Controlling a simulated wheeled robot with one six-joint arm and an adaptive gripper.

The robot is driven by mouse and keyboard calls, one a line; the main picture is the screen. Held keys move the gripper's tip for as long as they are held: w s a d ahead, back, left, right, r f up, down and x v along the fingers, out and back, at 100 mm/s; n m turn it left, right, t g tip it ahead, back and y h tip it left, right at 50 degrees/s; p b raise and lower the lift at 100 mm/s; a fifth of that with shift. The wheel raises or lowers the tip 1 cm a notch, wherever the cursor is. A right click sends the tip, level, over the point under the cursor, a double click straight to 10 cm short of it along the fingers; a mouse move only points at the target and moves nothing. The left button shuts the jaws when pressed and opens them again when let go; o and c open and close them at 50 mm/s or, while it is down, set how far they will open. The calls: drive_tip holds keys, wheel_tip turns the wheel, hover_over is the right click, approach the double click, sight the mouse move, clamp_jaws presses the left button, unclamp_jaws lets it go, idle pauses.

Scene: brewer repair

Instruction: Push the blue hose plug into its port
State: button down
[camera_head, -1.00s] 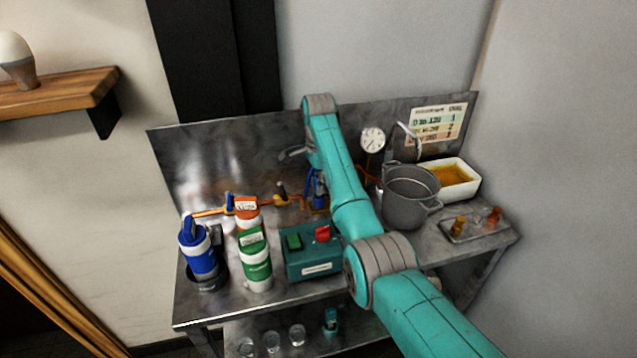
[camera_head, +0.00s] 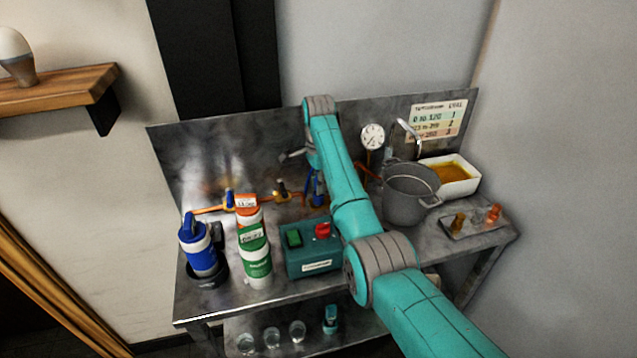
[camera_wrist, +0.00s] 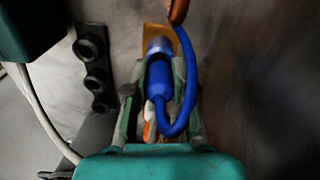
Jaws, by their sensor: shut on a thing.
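In the wrist view the blue hose plug (camera_wrist: 160,82) sits between the two fingers of my gripper (camera_wrist: 159,95), which is shut on it. A blue hose (camera_wrist: 188,75) loops from the plug's near end up along its right side. The plug's far end meets a grey-silver round piece at a tan plate (camera_wrist: 155,33); I cannot tell how deep it sits, and the port opening is hidden. In the head view the arm covers most of the gripper, and a bit of blue hose (camera_head: 316,190) shows left of the arm.
A black block with several round holes (camera_wrist: 95,68) stands left of the gripper. A teal switch box (camera_head: 313,264), bottles (camera_head: 254,250), a blue-and-white canister (camera_head: 200,255) and a grey pot (camera_head: 408,200) crowd the steel bench. An orange pipe (camera_head: 270,201) runs along the back.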

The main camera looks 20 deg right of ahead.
drive_tip(key=shift+s+f, duration=0.15)
drive_tip(key=shift+f, duration=0.6)
drive_tip(key=shift+s+f, duration=0.1)
drive_tip(key=shift+f, duration=0.6)
idle(1.0)
drive_tip(key=c, duration=1.4)
unclamp_jaws()
drive_tip(key=o, duration=0.5)
drive_tip(key=shift+w+f, duration=0.15)
drive_tip(key=shift+f, duration=0.05)
drive_tip(key=shift+r, duration=0.2)
drive_tip(key=o, duration=0.7)
drive_tip(key=shift+w+r, duration=0.1)
drive_tip(key=shift+r, duration=0.15)
